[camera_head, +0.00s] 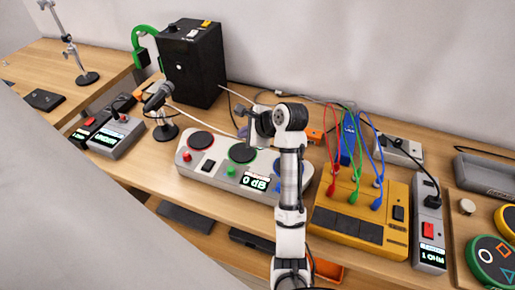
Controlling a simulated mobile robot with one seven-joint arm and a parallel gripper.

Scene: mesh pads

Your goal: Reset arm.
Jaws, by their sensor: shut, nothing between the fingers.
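My arm rises from the bottom of the head view and bends left at its top joint. My gripper (243,118) is at its end, above the back of the grey console and apart from the things around it as far as I can tell. The gripper is small in view, looks shut and holds nothing visible. The grey console (222,178) has round dark pads, one with a red ring and one with a green ring, and a display reading 0 dB. My arm hides the console's right part.
A black speaker box (195,65) and a microphone on a stand (160,100) are left of my gripper. A yellow unit (365,205) with red, green and blue cables stands right of my arm, beside a grey meter (429,235). The white wall (370,50) is close behind.

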